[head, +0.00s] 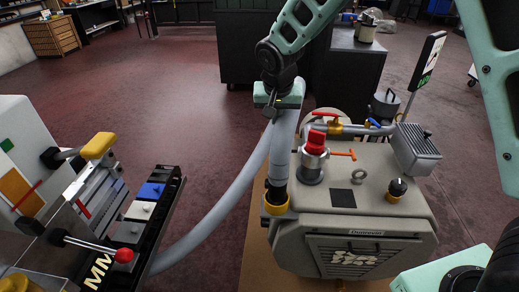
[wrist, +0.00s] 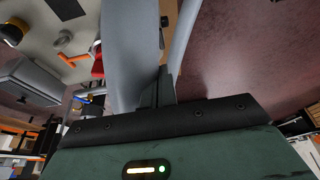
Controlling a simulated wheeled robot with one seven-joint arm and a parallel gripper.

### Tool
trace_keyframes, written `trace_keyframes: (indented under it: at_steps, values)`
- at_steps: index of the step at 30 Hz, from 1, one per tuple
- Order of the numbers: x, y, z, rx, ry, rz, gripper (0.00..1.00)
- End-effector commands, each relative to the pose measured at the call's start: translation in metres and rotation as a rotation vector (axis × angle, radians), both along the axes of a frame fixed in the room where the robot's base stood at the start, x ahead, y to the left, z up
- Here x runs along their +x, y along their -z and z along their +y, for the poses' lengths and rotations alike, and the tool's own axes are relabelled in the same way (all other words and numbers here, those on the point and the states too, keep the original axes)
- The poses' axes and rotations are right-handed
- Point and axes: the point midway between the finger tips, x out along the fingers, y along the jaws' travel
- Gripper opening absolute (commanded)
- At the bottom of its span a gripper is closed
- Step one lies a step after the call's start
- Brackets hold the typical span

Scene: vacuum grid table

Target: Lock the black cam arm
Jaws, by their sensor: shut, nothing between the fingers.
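The grey hose (head: 282,150) comes down to a coupling with a yellow ring (head: 276,205) at the left front corner of the beige pump unit (head: 375,215). A dark piece (head: 276,188) shows at the hose end just above the ring. It may be the black cam arm, but it is too small to tell whether it is up or down. My gripper (head: 271,112) is shut and empty, at the upper part of the hose. In the wrist view my gripper's closed fingers (wrist: 160,88) overlap the hose (wrist: 130,50); contact is unclear.
A red-capped valve (head: 315,145), an orange lever (head: 344,153), a black knob (head: 397,187) and a finned block (head: 418,148) stand on the unit. At left is a machine with a yellow handle (head: 98,146) and a red-knobbed lever (head: 123,255). Open floor (head: 150,90) lies behind.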

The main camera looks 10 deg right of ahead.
Motion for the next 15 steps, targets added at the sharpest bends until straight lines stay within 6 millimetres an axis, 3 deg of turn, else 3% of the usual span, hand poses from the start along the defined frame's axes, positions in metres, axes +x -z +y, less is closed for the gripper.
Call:
trace_keyframes:
  at_steps: [3,8,15]
  values:
    - [0.015,0.008,-0.007,-0.008,0.035,-0.021,0.0]
    - [0.02,0.022,-0.01,-0.009,0.039,-0.021,0.0]
    - [0.035,0.067,-0.015,-0.009,0.037,-0.019,0.0]
